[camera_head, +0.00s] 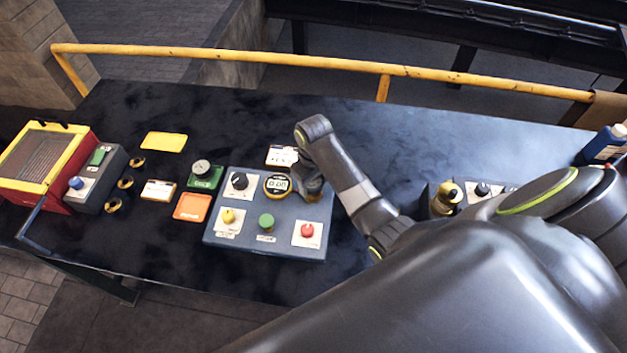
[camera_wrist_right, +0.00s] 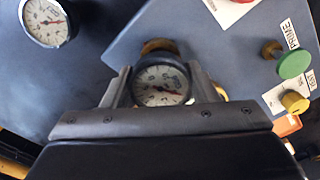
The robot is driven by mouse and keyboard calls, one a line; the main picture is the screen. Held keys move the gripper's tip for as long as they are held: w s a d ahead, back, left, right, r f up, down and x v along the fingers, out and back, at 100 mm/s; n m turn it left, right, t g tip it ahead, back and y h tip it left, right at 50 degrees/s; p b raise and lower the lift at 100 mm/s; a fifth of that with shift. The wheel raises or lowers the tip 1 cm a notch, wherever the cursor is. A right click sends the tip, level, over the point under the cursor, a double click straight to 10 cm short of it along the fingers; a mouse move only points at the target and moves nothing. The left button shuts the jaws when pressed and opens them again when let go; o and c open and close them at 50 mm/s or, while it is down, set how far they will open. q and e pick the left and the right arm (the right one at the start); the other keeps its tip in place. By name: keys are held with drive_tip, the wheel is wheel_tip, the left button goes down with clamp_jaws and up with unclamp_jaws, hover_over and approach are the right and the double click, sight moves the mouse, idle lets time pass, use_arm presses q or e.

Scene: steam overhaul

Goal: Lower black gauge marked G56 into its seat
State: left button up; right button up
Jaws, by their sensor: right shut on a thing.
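My right gripper (camera_head: 310,182) is over the back right part of the blue-grey control panel (camera_head: 215,237). In the right wrist view, its fingers (camera_wrist_right: 160,88) are shut on a round gauge (camera_wrist_right: 162,85) with a white dial, red needle and dark rim. Its G56 mark is not legible, and the gripper hides it in the head view. A brass ring (camera_wrist_right: 158,47) shows just beyond the gauge and is partly covered by it. I cannot tell whether the gauge touches the panel. My left gripper is not in view.
A black knob (camera_head: 239,181) and yellow, green (camera_head: 266,221) and red buttons stand on the panel. Another white-dial gauge (camera_wrist_right: 46,22) lies beyond the panel. A white card (camera_head: 281,155) lies behind the panel.

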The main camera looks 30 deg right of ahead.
drive_tip(key=shift+f, duration=0.1)
idle(0.3)
drive_tip(key=shift+f, duration=0.6)
drive_tip(key=shift+f, duration=0.25)
idle(0.3)
drive_tip(key=o, duration=1.2)
drive_tip(key=shift+c, duration=0.2)
drive_tip(key=shift+o, duration=0.3)
drive_tip(key=shift+o, duration=1.2)
drive_tip(key=shift+r, duration=0.1)
